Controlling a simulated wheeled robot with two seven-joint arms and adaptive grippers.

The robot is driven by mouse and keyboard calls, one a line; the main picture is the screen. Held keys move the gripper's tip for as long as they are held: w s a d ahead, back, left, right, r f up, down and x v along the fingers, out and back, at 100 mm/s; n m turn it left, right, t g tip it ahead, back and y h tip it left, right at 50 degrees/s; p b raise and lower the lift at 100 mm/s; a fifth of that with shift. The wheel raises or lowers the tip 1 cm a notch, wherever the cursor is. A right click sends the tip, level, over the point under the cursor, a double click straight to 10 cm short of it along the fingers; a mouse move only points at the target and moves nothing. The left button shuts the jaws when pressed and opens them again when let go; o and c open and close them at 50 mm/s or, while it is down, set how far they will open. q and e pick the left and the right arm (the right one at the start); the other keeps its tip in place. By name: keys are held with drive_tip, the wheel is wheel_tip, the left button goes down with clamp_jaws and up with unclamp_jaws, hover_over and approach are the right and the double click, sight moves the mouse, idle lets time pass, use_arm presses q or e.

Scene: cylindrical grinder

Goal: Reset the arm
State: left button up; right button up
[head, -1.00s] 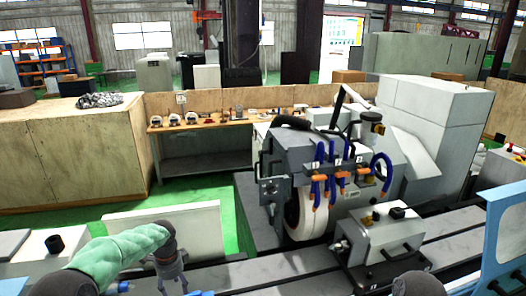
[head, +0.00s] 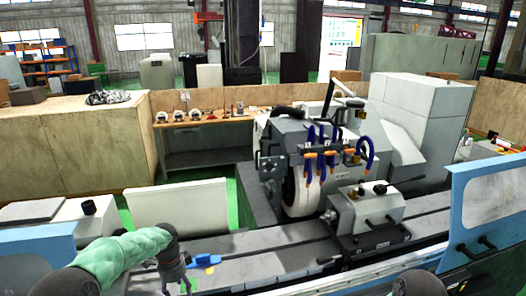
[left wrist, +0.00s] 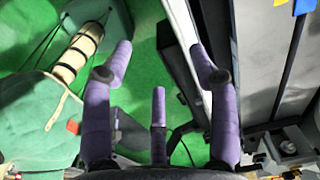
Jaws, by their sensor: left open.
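My left arm comes in from the lower left in a green sleeve. My left gripper (head: 178,277) hangs in front of the grinder bed at the bottom of the head view. In the left wrist view its purple fingers (left wrist: 160,68) are spread wide with nothing between them. They are above green floor beside a long pale machine edge (left wrist: 190,60). My right gripper does not show.
The cylindrical grinder (head: 300,165) with its white wheel and blue hoses stands at centre right. A blue piece (head: 203,261) lies near the left gripper. A blue guard (head: 490,205) stands at right. A white panel (head: 180,207) stands behind my left arm.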

use_arm(q)
drive_tip(key=s+d+f+n+h+b, duration=0.1)
drive_tip(key=s+d+f+n+b, duration=0.2)
drive_tip(key=f, duration=0.6)
drive_tip(key=s+d+f+n+h+b, duration=0.1)
drive_tip(key=s+d+f+b, duration=0.25)
drive_tip(key=f, duration=0.55)
drive_tip(key=s+d+f+n+h+b, duration=0.15)
drive_tip(key=d+f+b, duration=0.3)
drive_tip(key=f, duration=0.45)
drive_tip(key=s+d+f+n+b, duration=0.3)
drive_tip(key=s+f+n+b, duration=0.2)
drive_tip(key=s+f, duration=0.4)
drive_tip(key=s+d+f+n+b, duration=0.4)
drive_tip(key=s+f+n+b, duration=0.1)
drive_tip(key=s+f, duration=0.5)
drive_tip(key=shift+s+n, duration=0.75)
drive_tip(key=shift+s, duration=0.3)
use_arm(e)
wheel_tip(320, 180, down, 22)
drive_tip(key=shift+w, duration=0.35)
use_arm(q)
drive_tip(key=shift+c, duration=0.3)
